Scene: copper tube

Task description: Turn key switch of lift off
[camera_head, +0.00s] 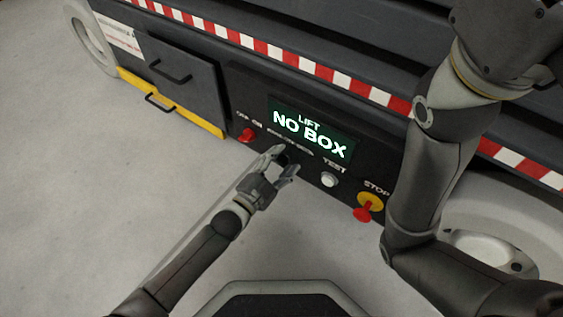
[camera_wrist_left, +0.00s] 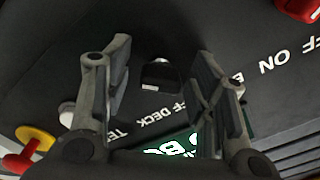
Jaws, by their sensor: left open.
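The lift's dark control panel (camera_head: 235,95) is on the side of the vehicle, with a lit display (camera_head: 312,128) reading "LIFT NO BOX". My left gripper (camera_head: 288,162) is open at the panel below the display. In the left wrist view, a dark key switch with a small silvery top (camera_wrist_left: 161,73) sits between the spread fingers of the left gripper (camera_wrist_left: 160,85). Clear gaps show on both sides of it. Lettering with "DECK" is beside it. In the head view the gripper mostly hides this switch. My right arm reaches up at the right; its gripper is out of view.
A red switch (camera_head: 247,135) marked "ON" is left of my left gripper. A white TEST button (camera_head: 329,180) and a red STOP knob on a yellow base (camera_head: 370,203) are to the right. The floor at left is clear.

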